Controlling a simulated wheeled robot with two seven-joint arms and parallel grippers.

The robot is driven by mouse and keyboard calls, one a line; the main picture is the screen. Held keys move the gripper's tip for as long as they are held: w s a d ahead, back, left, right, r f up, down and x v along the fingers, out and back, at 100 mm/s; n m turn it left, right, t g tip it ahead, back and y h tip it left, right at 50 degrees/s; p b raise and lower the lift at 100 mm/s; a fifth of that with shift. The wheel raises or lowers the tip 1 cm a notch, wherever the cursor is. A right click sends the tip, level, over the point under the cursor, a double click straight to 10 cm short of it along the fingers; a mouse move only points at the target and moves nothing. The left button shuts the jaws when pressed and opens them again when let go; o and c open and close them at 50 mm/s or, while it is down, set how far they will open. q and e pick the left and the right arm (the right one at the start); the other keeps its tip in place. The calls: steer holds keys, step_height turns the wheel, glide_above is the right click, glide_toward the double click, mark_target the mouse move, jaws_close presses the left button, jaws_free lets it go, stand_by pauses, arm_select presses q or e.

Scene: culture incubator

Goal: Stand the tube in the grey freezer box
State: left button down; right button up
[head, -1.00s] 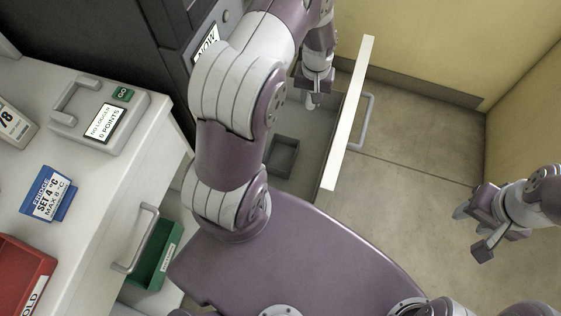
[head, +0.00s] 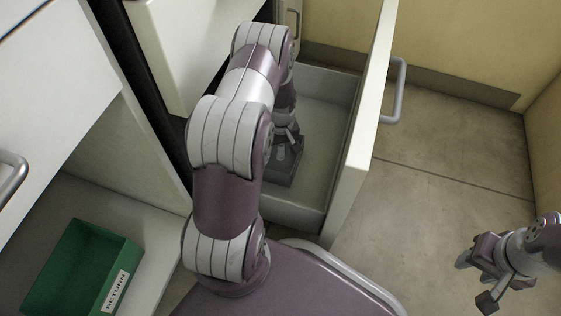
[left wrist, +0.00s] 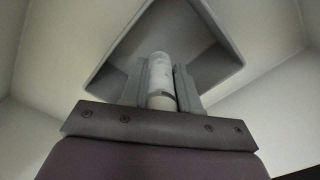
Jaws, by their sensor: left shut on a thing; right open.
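The grey freezer box (head: 284,165) is a small open-topped box inside the pulled-out drawer. It also fills the upper middle of the left wrist view (left wrist: 208,62), turned cornerwise. My left gripper (head: 287,133) is over the box and points down into it. It is shut on the tube (left wrist: 160,75), a pale cylinder with a whitish label, held between the grey fingers over the box opening. Whether the tube touches the box floor cannot be told. In the head view the gripper and arm mostly hide the tube. My right gripper (head: 484,273) is open and empty, out over the floor.
The white drawer (head: 349,165) surrounds the box, with bare floor around it and a grey handle (head: 398,92) on its front. A green bin (head: 82,268) labelled RETURN stands at the lower left. Cabinet fronts are at the left; open floor lies at the right.

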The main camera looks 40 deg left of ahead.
mark_target(280, 153)
arm_select(q)
step_height(280, 153, down, 4)
steer(key=shift+r+b, duration=0.25)
steer(key=shift+b, duration=0.75)
steer(key=shift+r, duration=0.2)
steer(key=shift+f, duration=0.15)
steer(key=c, duration=0.8)
jaws_free()
arm_select(e)
step_height(280, 153, down, 2)
steer(key=shift+f, duration=0.2)
arm_select(q)
steer(key=shift+p, duration=0.3)
